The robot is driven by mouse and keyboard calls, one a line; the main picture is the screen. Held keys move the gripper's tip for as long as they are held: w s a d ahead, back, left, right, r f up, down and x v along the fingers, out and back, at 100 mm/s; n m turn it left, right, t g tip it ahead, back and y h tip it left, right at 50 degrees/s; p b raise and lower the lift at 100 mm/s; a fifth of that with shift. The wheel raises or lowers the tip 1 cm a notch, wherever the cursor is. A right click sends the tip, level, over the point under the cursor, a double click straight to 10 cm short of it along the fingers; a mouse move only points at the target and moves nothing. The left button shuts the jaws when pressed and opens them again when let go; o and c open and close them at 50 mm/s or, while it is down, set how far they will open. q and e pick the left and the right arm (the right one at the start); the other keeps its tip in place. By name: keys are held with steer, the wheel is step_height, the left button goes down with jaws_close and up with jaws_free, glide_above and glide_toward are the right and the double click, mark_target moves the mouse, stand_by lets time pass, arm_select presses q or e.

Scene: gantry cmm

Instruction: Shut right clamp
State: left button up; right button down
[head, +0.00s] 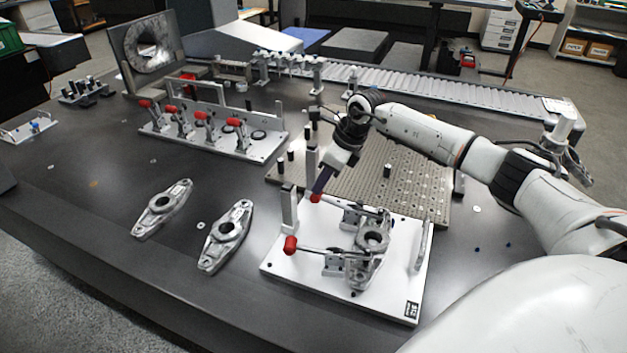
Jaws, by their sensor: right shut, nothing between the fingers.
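A white fixture plate (285,262) lies at the front of the dark table with a cast metal part (361,270) on it. Two toggle clamps are on the plate, their levers lying low and pointing left. The farther clamp has a red grip (315,198); the nearer clamp has a red grip (291,244). My right gripper (320,188) points down from above, its fingers shut and empty, with the tips at the farther red grip. I cannot tell whether they touch it. Whether either clamp presses on the part is unclear. My left gripper is out of view.
Two loose cast parts (163,208) (226,235) lie left of the plate. An upright post (289,209) stands at the plate's back left corner. A perforated plate (420,190) lies behind, and a fixture with several red-handled clamps (255,151) stands farther left.

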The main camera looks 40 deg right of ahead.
steer(key=shift+a+f, duration=0.15)
steer(key=shift+a, duration=0.1)
stand_by(0.3)
steer(key=shift+r, duration=0.2)
steer(key=r+p, duration=0.2)
steer(key=r, duration=0.1)
steer(key=r+p, duration=0.1)
steer(key=p, duration=0.1)
steer(key=shift+s+d+r, duration=0.2)
steer(key=shift+d+r, duration=0.1)
step_height(320, 180, up, 9)
steer(key=b, duration=0.2)
glide_above(322, 196)
steer(key=s+d, duration=0.1)
steer(key=s, duration=0.1)
steer(key=shift+d, duration=0.1)
